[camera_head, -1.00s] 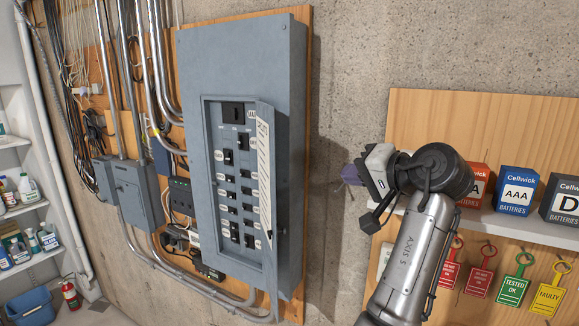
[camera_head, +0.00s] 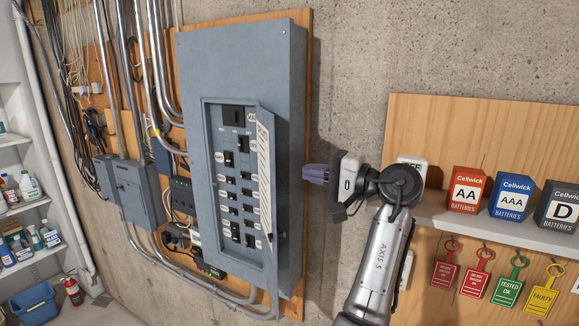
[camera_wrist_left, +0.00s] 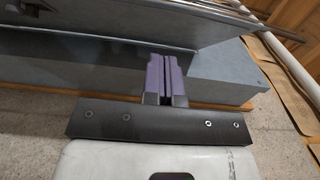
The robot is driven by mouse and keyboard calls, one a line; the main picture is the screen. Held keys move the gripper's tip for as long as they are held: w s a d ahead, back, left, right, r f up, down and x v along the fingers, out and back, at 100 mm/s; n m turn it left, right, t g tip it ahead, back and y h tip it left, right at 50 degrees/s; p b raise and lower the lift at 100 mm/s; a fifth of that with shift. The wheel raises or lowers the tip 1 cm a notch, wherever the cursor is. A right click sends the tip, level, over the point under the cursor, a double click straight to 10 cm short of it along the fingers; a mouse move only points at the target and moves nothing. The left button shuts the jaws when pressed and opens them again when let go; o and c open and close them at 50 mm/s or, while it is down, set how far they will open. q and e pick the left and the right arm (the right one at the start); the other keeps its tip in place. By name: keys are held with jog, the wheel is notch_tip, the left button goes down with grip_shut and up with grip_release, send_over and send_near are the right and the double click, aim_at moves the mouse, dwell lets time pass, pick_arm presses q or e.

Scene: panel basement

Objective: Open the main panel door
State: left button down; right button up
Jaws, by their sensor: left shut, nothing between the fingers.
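The grey main panel (camera_head: 240,60) hangs on a wooden board. Its door (camera_head: 266,170) stands open on the right side of the breaker opening, seen at a steep angle with a striped label sheet on its inner face. Rows of black breakers (camera_head: 229,159) show in the opening. My left gripper (camera_head: 306,174) is shut and empty, its purple fingers pointing left at the panel's right side; whether they touch it is unclear. In the left wrist view the shut fingers (camera_wrist_left: 166,72) lie in front of the grey panel (camera_wrist_left: 218,78). My right gripper is out of view.
A shelf (camera_head: 500,228) with battery boxes (camera_head: 513,196) stands at the right, with coloured tags (camera_head: 511,283) hanging below. Conduits and small grey boxes (camera_head: 138,195) are left of the panel. Bare concrete wall (camera_head: 350,60) lies above my gripper.

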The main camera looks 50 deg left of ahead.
pick_arm(q)
jog(key=shift+s+a+p, duration=0.45)
jog(key=shift+s+a, duration=0.25)
jog(key=shift+s, duration=0.35)
jog(key=shift+s+a+p, duration=0.4)
jog(key=shift+s+a, duration=0.25)
jog(key=shift+s, duration=0.35)
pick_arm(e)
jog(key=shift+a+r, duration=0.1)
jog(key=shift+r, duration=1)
